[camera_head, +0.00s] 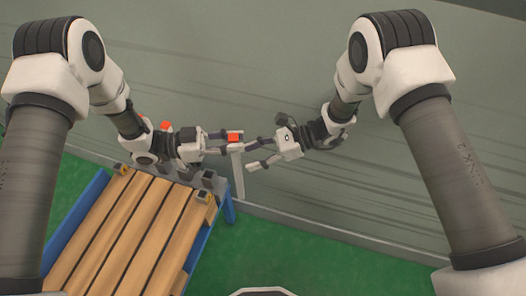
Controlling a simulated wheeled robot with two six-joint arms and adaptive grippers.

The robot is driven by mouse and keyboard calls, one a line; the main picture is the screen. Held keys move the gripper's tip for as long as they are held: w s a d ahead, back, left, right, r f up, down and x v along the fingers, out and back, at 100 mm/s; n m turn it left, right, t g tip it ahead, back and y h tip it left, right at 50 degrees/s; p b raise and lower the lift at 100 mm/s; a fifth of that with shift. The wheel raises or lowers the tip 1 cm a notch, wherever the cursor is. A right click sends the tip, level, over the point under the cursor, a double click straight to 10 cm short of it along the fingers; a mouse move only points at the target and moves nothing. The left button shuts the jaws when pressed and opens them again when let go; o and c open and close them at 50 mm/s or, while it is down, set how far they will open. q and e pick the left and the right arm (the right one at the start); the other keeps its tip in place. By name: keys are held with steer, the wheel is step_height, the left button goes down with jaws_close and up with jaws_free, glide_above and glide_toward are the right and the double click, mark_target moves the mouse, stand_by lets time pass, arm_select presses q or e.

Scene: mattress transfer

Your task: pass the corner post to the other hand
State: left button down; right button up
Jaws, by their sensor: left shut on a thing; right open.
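The corner post (238,176) is a pale, upright bar with an orange-red block at its upper end. My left gripper (229,143) is shut on the upper part of the post. The post hangs down past the fingers, near the right corner of the slatted frame. Whether its lower end touches anything is hard to tell. My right gripper (251,153) is open, just right of the post, with its fingers spread and pointing left towards it. Its upper finger is close to the post's upper end; contact cannot be made out.
A frame with wooden slats (120,235) and blue side rails (76,226) stands at the lower left. Grey brackets (207,181) sit along its far end. Two orange-red pieces (165,126) show near my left forearm. A grey wall (400,205) rises behind; green floor (300,260) is clear at right.

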mark_target(238, 161)
steer(key=x, duration=0.5)
steer(key=shift+f, duration=0.1)
steer(key=shift+d, duration=0.1)
jaws_close()
arm_select(q)
steer(key=c, duration=0.9)
jaws_free()
steer(key=shift+a, duration=0.1)
